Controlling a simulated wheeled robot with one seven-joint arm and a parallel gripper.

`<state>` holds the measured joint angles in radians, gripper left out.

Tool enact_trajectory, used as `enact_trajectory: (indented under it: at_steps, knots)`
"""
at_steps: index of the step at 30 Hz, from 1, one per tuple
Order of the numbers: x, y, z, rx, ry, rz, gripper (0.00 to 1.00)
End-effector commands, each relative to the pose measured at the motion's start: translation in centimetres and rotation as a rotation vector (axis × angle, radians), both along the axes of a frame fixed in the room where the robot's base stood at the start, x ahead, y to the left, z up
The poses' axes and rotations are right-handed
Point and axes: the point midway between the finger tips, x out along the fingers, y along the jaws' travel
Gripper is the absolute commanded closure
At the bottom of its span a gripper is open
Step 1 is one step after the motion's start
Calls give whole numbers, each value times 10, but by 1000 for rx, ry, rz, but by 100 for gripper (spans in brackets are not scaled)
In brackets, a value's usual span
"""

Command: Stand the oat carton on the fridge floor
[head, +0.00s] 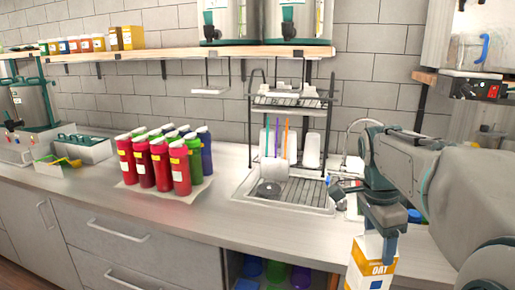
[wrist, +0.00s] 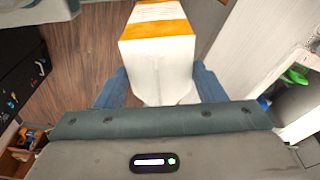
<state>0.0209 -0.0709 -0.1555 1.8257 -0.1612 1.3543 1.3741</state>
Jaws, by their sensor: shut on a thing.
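The oat carton (head: 371,268) is white with an orange band and the word OAT; it shows at the bottom right of the head view, in front of the counter. My gripper (head: 381,218) is shut on its upper end, and the carton hangs below it, roughly upright. In the wrist view the carton (wrist: 158,55) sits between the two blue fingers (wrist: 160,88), above a brown wood floor. The carton's lower end is cut off in the head view. I cannot make out the fridge floor for sure in either view.
The counter (head: 110,195) holds several red, green and purple bottles (head: 160,165) on a mat, and a sink with a dish rack (head: 290,130). An open space under the counter holds coloured containers (head: 275,272). In the wrist view, a pale panel (wrist: 245,55) stands at the right.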

Motion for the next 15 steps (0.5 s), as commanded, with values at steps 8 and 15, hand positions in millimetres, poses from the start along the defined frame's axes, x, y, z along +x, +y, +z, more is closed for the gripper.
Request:
enact_trajectory:
  at_steps: [8, 15]
  knots:
    - [30, 9, -47, 1, 3, 210, 100]
    - [61, 23, -116, 2, 5, 505, 100]
